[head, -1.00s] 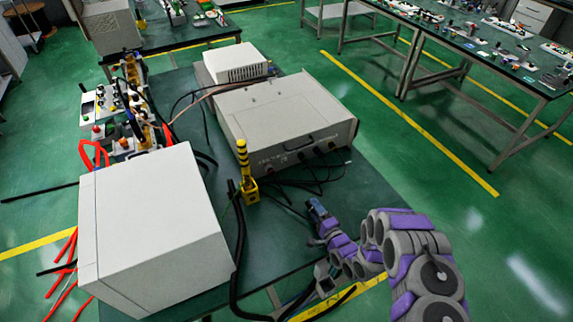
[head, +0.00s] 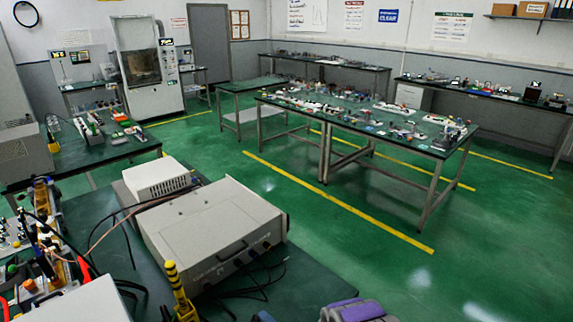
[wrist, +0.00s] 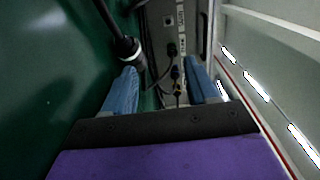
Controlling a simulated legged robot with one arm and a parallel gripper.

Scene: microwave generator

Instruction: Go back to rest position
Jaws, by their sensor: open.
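My gripper (wrist: 162,78) shows in the wrist view as two blue fingers, spread apart with nothing between them. Beyond the fingers is a pale equipment panel with dark connectors (wrist: 174,72). A black cable with a thick plug end (wrist: 128,46) lies close beyond the left fingertip; I cannot tell whether they touch. In the head view only the top of my purple and grey arm shows at the bottom edge, to the right of the yellow post (head: 176,290). The rest of the arm is cut off.
A large white unit (head: 215,232) and a smaller white box (head: 157,180) stand on the near dark table (head: 310,283). Black cables lie at the unit's front. A cluttered workbench (head: 440,152) stands further back. Open green floor (head: 345,240) lies between the tables.

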